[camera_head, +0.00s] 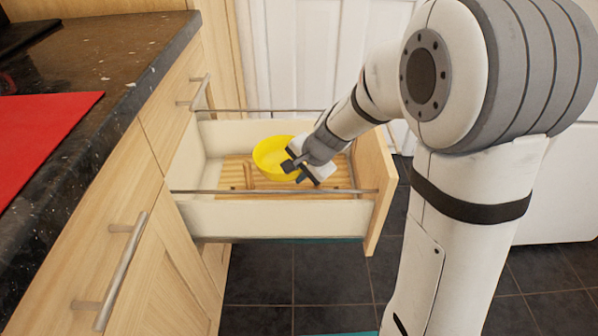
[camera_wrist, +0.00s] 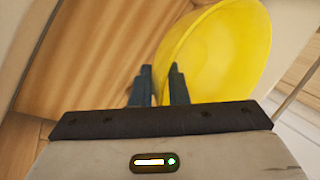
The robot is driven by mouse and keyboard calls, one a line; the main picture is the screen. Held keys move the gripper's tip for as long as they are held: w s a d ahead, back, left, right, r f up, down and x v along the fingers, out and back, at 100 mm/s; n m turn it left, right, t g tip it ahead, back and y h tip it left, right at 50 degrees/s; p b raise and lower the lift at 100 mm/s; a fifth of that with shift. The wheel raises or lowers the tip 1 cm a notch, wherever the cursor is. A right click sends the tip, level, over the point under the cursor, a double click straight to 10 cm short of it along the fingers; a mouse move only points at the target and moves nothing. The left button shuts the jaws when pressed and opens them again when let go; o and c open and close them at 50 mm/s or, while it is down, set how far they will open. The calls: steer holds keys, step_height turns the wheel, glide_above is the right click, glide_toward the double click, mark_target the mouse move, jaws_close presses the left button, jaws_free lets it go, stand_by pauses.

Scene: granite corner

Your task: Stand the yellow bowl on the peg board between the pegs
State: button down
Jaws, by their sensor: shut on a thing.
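The yellow bowl (camera_head: 270,157) is inside the open drawer in the head view, tilted, with its hollow side partly showing. My gripper (camera_head: 296,168) is shut on the bowl's right rim. In the wrist view the bowl (camera_wrist: 225,50) fills the upper right, and my gripper's fingers (camera_wrist: 160,85) meet at its near edge. The wooden peg board (camera_head: 232,174) lies on the drawer floor below the bowl, with a peg (camera_head: 249,176) showing to the bowl's lower left. Whether the bowl touches the board cannot be told. Other pegs are partly hidden by the bowl and gripper.
The drawer has pale side walls (camera_head: 270,216), metal rails (camera_head: 270,191) and a wooden front (camera_head: 376,190) around the board. The dark countertop (camera_head: 120,70) with a red mat (camera_head: 40,130) is at the left. Dark floor tiles (camera_head: 325,275) lie below.

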steer(key=shift+f+b, duration=2.5)
steer(key=shift+f, duration=0.5)
steer(key=c, duration=1.3)
jaws_free()
step_height(320, 180, up, 12)
steer(key=p, duration=1.1)
steer(key=shift+r, duration=0.1)
